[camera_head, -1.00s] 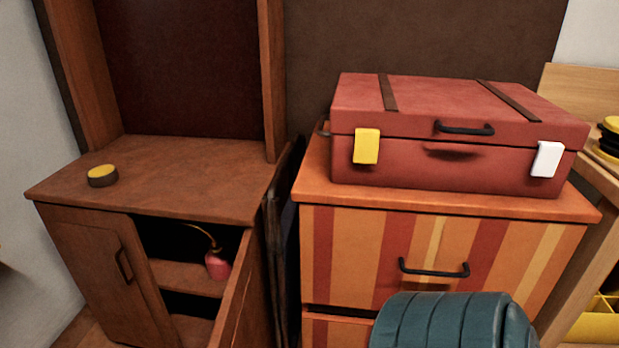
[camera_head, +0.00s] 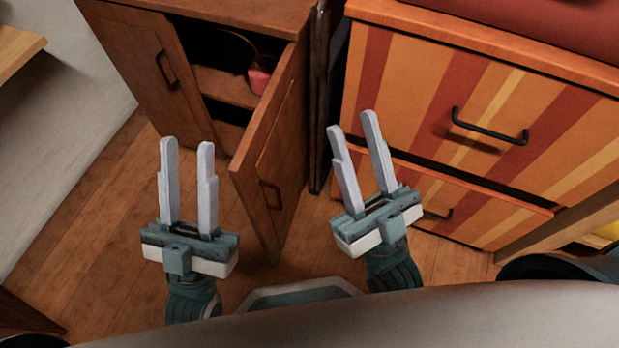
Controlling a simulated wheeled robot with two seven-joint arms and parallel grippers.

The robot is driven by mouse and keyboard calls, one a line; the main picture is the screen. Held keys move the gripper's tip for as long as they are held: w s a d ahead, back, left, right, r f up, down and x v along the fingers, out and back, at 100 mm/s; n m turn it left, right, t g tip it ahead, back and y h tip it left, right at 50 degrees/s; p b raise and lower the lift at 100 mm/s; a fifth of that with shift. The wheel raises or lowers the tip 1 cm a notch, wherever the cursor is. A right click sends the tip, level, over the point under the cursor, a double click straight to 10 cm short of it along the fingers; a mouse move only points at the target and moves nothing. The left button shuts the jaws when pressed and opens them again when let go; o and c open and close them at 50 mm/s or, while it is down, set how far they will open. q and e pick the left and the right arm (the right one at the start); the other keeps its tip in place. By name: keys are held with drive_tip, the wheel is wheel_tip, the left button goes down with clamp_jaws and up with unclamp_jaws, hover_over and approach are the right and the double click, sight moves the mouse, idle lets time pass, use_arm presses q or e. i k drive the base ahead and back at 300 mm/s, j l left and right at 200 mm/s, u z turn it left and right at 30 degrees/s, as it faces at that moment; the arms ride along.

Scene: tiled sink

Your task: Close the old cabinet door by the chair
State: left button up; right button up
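The old brown wooden cabinet has its right door (camera_head: 272,150) swung open towards me, with a dark handle (camera_head: 271,196) on its outer face. The left door (camera_head: 143,65) is closed. A red-pink item (camera_head: 259,79) stands on the shelf inside the opening. My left gripper (camera_head: 187,142) is open and empty, left of the open door's free edge. My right gripper (camera_head: 350,120) is open and empty, right of the door, in front of the striped drawers. No chair can be made out for certain.
A striped chest of drawers (camera_head: 475,90) stands right of the cabinet, its lower drawer (camera_head: 465,200) slightly out. A thin dark panel (camera_head: 321,90) is between them. Wooden floor (camera_head: 110,215) is clear at left. A light wood edge (camera_head: 15,50) is at upper left.

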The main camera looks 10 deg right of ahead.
sight(265, 169)
drive_tip(key=k+l+u, duration=0.25)
drive_tip(key=k+l, duration=0.75)
